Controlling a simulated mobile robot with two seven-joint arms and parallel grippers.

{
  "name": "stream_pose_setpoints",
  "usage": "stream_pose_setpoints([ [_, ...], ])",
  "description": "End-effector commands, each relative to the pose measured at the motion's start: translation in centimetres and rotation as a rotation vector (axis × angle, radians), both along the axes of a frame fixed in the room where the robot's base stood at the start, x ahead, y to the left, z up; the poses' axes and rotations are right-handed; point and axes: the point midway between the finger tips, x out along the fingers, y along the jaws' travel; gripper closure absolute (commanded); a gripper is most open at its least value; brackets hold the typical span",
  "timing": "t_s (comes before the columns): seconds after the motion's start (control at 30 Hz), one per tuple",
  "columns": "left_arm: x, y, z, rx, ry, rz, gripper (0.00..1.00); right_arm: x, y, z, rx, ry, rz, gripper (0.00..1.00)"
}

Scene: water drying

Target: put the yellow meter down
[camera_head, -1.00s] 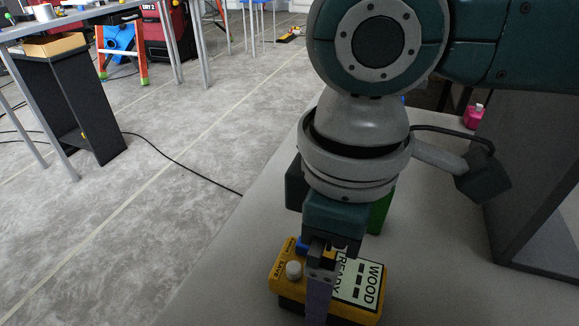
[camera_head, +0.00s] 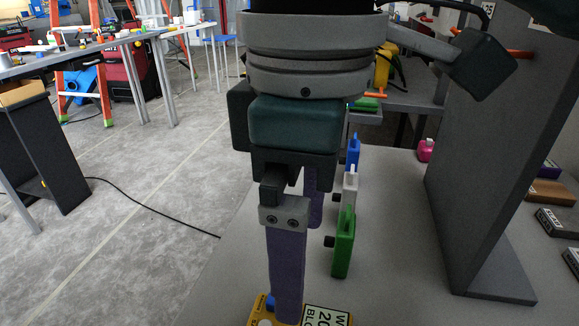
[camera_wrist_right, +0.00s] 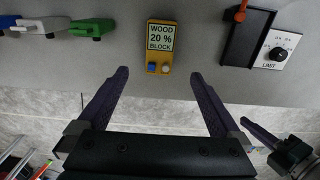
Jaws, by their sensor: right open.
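The yellow meter (camera_wrist_right: 152,57) lies on the grey table (camera_wrist_right: 220,92), screen up, reading "WOOD 20 % BLOCK", with a blue and a white button. In the head view only part of the meter (camera_head: 340,312) shows at the bottom edge. My right gripper (camera_wrist_right: 160,74) is open and empty, its two purple fingers spread wide, apart from the meter. It also shows in the head view (camera_head: 300,270), above the table. My left gripper (camera_wrist_right: 262,137) seems to show partly at the right wrist view's lower right; its opening is unclear.
A dark upright panel (camera_head: 480,170) stands on the right. A box with a "LIMIT" dial (camera_wrist_right: 277,47) sits right of the meter in the wrist view.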

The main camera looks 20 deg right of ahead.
Motion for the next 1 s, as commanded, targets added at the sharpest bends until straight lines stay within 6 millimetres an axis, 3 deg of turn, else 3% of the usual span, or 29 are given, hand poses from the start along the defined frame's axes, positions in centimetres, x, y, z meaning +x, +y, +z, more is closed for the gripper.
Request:
stream_pose_setpoints([
  [0.17,0.0,-0.2,0.0,-0.007,0.000,0.004,1.00,-1.0,1.7,-1.0,0.062,-0.002,0.020,0.00],
  [0.4,0.0,-0.2,0.0,-0.008,0.000,0.006,1.00,-4.2,7.1,-3.2,0.360,-0.077,-0.050,0.00],
  [0.5,0.0,-0.2,0.0,-0.008,0.000,0.005,1.00,-4.8,7.1,-4.0,0.445,-0.124,-0.177,0.00],
  [0.57,0.0,-0.2,0.0,-0.007,0.000,0.005,1.00,-5.2,6.1,-4.6,0.467,-0.155,-0.275,0.00],
  [0.67,0.0,-0.2,0.0,-0.006,0.000,0.004,1.00,-6.1,2.9,-6.1,0.445,-0.201,-0.451,0.00],
  [0.8,0.0,0.0,0.0,-0.001,0.000,0.001,1.00,-8.6,-3.1,-8.2,0.323,-0.251,-0.657,0.00],
  [0.9,0.0,0.0,0.0,0.001,0.001,-0.001,1.00,-10.5,-6.6,-9.0,0.228,-0.272,-0.745,0.00],
  [1.0,0.0,0.1,0.0,0.003,0.001,-0.002,1.00,-11.8,-8.7,-9.4,0.166,-0.283,-0.788,0.00],
])
